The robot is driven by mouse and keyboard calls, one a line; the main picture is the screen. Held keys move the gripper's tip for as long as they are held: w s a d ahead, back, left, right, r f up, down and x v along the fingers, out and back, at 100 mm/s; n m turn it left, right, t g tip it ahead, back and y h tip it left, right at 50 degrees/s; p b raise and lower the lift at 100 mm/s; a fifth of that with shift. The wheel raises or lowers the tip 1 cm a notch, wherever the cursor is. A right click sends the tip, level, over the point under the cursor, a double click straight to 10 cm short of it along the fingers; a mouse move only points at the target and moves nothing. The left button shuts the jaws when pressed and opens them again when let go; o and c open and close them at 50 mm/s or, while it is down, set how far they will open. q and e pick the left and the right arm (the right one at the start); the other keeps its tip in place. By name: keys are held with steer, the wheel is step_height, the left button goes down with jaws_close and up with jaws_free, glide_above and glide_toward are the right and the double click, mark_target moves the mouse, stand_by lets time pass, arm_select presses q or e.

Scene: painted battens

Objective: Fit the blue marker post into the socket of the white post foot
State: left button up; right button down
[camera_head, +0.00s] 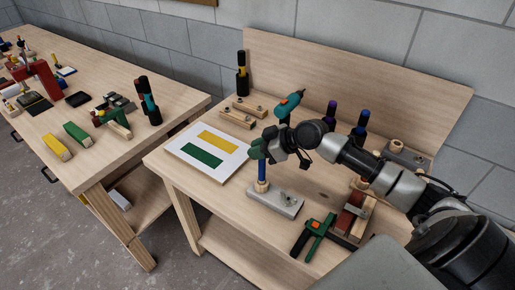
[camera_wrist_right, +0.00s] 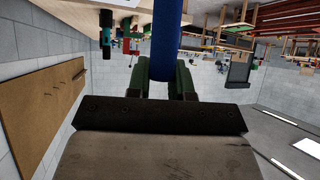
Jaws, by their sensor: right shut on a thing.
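My right gripper (camera_head: 259,150) is shut on the blue marker post (camera_head: 262,171) near its upper part. The post is close to upright. Its lower end meets a round wooden collar (camera_head: 262,186) at the left end of a pale grey-white foot block (camera_head: 286,205). I cannot tell whether the end is inside the socket or only resting at its mouth. In the right wrist view the blue post (camera_wrist_right: 165,45) runs up from between the green fingers (camera_wrist_right: 165,82). My left gripper is not in view.
A white board with yellow and green rectangles (camera_head: 231,150) lies left of the foot. A green-and-black clamp (camera_head: 316,238) and a red-and-wood block (camera_head: 350,216) lie to the right. A teal drill (camera_head: 289,104) and a grey plate with a wooden ring (camera_head: 408,157) are behind.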

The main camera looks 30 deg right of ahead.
steer(key=shift+f, duration=0.4)
steer(key=c, duration=0.9)
jaws_free()
steer(key=shift+b+v, duration=1.75)
steer(key=shift+v, duration=3.7)
